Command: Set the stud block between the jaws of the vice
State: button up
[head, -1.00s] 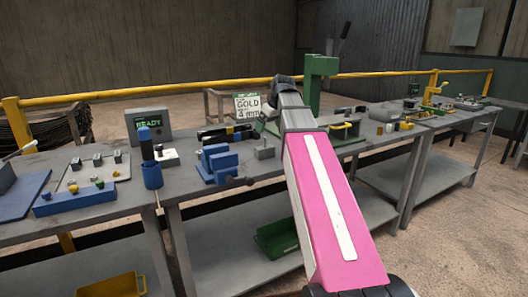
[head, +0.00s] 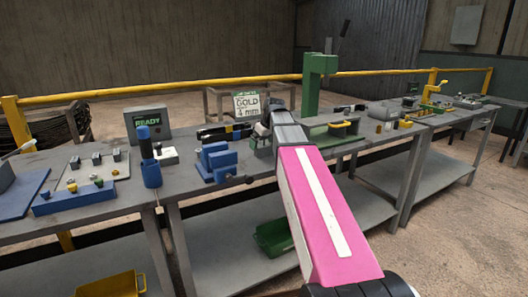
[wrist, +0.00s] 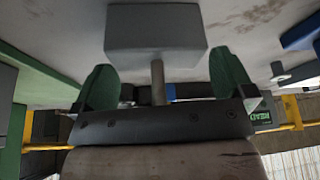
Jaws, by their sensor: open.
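The stud block, a grey block with a thin upright stud, fills the top middle of the wrist view (wrist: 155,28). Its stud (wrist: 158,80) stands between the two green fingertips of my gripper (wrist: 165,85). The fingers are open, with a gap on each side of the stud. In the head view my gripper (head: 262,131) is over the bench right of the vice and largely hides the block. The blue vice (head: 218,160) stands on the bench left of my gripper, its handle toward the right. Nothing is clearly visible between its jaws.
A blue cup with a tool (head: 151,172) stands left of the vice. A READY display (head: 148,123) and a GOLD 4 mm sign (head: 247,104) stand behind. A green press (head: 316,85) rises behind my arm. A yellow rail (head: 180,88) runs along the back.

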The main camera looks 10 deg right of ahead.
jog(key=c, duration=1)
jog(key=shift+c, duration=0.2)
jog(key=shift+r, duration=0.1)
